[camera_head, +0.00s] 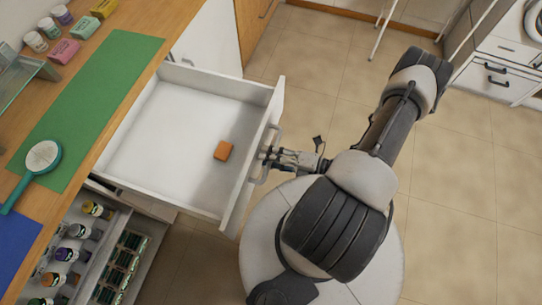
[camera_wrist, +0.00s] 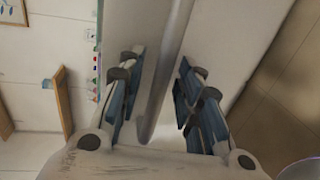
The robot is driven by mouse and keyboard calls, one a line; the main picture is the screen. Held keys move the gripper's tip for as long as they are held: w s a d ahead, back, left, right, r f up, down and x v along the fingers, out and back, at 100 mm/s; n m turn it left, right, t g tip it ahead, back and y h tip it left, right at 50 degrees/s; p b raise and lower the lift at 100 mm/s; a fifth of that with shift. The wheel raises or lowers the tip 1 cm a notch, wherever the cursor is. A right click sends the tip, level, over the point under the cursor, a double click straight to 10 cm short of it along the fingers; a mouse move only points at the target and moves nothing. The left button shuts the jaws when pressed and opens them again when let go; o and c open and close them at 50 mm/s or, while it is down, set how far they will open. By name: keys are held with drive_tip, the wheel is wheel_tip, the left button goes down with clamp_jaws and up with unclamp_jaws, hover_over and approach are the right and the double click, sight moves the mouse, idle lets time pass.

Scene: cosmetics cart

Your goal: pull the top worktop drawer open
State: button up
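The top worktop drawer (camera_head: 165,130) is white and stands pulled well out from under the wooden worktop in the head view. An orange block (camera_head: 223,150) lies inside it near the front panel. My gripper (camera_head: 270,154) is at the drawer's bar handle (camera_head: 264,170), on the outer side of the front. In the wrist view the handle (camera_wrist: 170,75) runs between the two fingers of my gripper (camera_wrist: 163,85). The fingers stand apart, with a visible gap on each side of the bar. No firm contact with the bar shows.
The worktop (camera_head: 190,12) carries a green mat (camera_head: 95,105), a hand mirror (camera_head: 42,157), a blue mat (camera_head: 15,248) and several small jars and boxes. Below are jars on a lower shelf (camera_head: 85,275). Tiled floor (camera_head: 330,75) is clear beyond the drawer.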

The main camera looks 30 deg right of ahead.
clamp_jaws()
idle(0.3)
idle(0.5)
